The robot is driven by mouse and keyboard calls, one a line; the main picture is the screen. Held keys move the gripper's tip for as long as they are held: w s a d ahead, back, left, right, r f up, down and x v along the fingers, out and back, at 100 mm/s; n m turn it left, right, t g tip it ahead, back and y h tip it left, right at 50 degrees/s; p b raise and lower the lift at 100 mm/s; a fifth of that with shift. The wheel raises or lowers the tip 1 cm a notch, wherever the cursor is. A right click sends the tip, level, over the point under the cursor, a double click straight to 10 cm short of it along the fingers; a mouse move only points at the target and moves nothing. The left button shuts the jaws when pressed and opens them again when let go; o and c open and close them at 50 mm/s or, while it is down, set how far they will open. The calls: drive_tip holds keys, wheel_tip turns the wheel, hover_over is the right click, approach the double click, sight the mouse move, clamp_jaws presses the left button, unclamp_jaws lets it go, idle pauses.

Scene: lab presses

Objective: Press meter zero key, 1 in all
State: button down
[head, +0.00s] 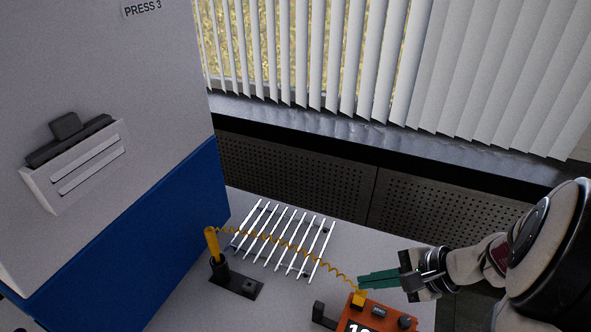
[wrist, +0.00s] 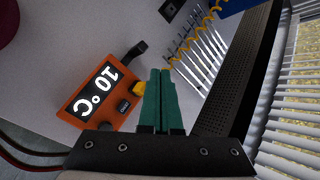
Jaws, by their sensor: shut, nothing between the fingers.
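The orange meter (wrist: 84,104) lies on the bench, and its lit display reads "10 °C" in the wrist view. A dark key (wrist: 123,106) with small pale lettering, too small to read surely, sits beside the display. In the head view the meter (head: 358,319) is cut off by the bottom edge, and the dark key (head: 379,311) shows on its top. My gripper (head: 361,279) has green fingers, shut and empty. In the head view its tips are above the meter's far edge. In the wrist view the fingertips (wrist: 160,73) lie right of the key, apart from it.
A yellow plug (head: 358,299) on the meter joins a coiled cord (head: 290,246) to a yellow-handled probe (head: 212,243) in a black stand. A rack of white rods (head: 280,238) lies behind. A large press (head: 110,200) stands left; perforated panels and blinds are at the back.

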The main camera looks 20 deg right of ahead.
sight(385, 314)
drive_tip(key=s+d+f+m+t+h, duration=0.1)
drive_tip(key=d+f+m, duration=0.1)
drive_tip(key=d, duration=0.3)
drive_tip(key=shift+s+d+m+t, duration=0.3)
drive_tip(key=shift+d, duration=0.05)
drive_tip(key=shift+f, duration=4.35)
drive_tip(key=shift+f, duration=0.4)
drive_tip(key=shift+f, duration=0.4)
drive_tip(key=shift+r, duration=0.85)
